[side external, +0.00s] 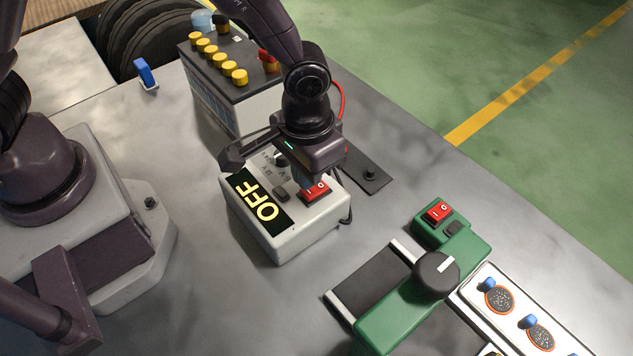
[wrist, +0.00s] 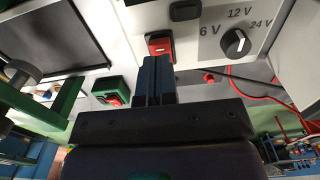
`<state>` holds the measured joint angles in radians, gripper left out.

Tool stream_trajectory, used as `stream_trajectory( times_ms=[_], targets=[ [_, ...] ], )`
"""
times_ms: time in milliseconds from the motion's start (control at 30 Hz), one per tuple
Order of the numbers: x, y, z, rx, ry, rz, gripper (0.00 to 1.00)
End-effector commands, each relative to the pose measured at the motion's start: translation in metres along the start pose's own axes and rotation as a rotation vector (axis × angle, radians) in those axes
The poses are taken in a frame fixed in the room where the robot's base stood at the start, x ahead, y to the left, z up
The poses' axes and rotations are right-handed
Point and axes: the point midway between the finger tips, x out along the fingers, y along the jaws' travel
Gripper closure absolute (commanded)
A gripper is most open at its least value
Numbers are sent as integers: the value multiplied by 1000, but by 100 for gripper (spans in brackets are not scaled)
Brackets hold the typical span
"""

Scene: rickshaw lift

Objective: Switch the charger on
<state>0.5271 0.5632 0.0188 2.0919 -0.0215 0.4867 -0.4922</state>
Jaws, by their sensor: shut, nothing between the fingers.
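The charger (side external: 300,240) is a light grey box on the table with a dark display that reads OFF in yellow. Its red rocker switch (side external: 314,191) is on the top face, and it also shows in the wrist view (wrist: 159,45). A knob (wrist: 235,43) marked 6 V, 12 V and 24 V is beside the switch in the wrist view. My gripper (wrist: 157,62) is shut and empty, with its fingertips right by the red switch. I cannot tell whether they touch it. In the side view my gripper hides part of the charger's top.
A battery (side external: 235,80) with yellow caps stands behind the charger, with a red cable. A green device (side external: 400,305) with its own red switch (side external: 437,212) and a black knob (side external: 436,275) is at the right front. A small blue-handled item (side external: 144,72) is at the back left.

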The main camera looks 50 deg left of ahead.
Motion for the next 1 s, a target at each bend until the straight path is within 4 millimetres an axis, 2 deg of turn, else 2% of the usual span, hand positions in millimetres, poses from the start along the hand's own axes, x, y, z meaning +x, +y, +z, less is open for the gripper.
stream_trajectory(
  times_ms=[1000],
  targets=[
    [12,0,0,0,-1,0,100]
  ],
)
